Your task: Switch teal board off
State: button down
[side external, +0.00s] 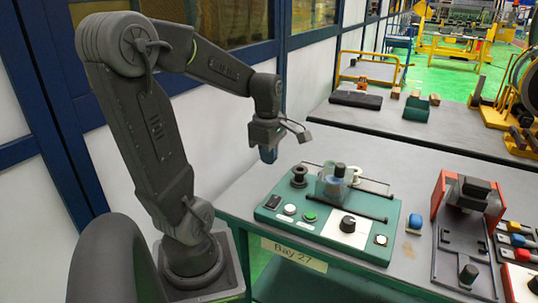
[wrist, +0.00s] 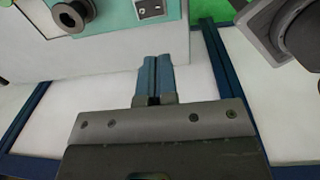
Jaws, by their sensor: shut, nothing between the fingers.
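The teal board (side external: 335,238) lies on the bench near its front left edge. It carries a black rocker switch (side external: 272,202) at its left end, a white button (side external: 290,209), a green button (side external: 309,216) and a black knob (side external: 348,224) on a white plate. Part of the teal board (wrist: 112,12) and the rocker switch (wrist: 150,9) show at the top of the wrist view. My gripper (side external: 268,155) is shut and empty, pointing down, above and to the left of the board, apart from it. Its blue fingers (wrist: 155,68) are together in the wrist view. The switch's position is too small to tell.
A black spool (side external: 299,176), a clear block (side external: 333,185) and rods sit on the board. A red-and-black fixture (side external: 468,225) stands to the right, beside coloured switches (side external: 517,240). A small blue item (side external: 415,221) lies between. A wall panel is close behind my arm.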

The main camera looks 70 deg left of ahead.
aim_at(277, 198)
jog(key=shift+w+a+t+y, duration=0.35)
jog(key=shift+w+t+y, duration=0.05)
jog(key=shift+w, duration=0.35)
jog(key=f, duration=0.4)
jog(key=w+a+f, duration=0.1)
jog(key=f, duration=0.8)
jog(key=shift+w+a+f, duration=0.15)
jog(key=shift+a+f, duration=0.05)
jog(key=shift+f, duration=0.2)
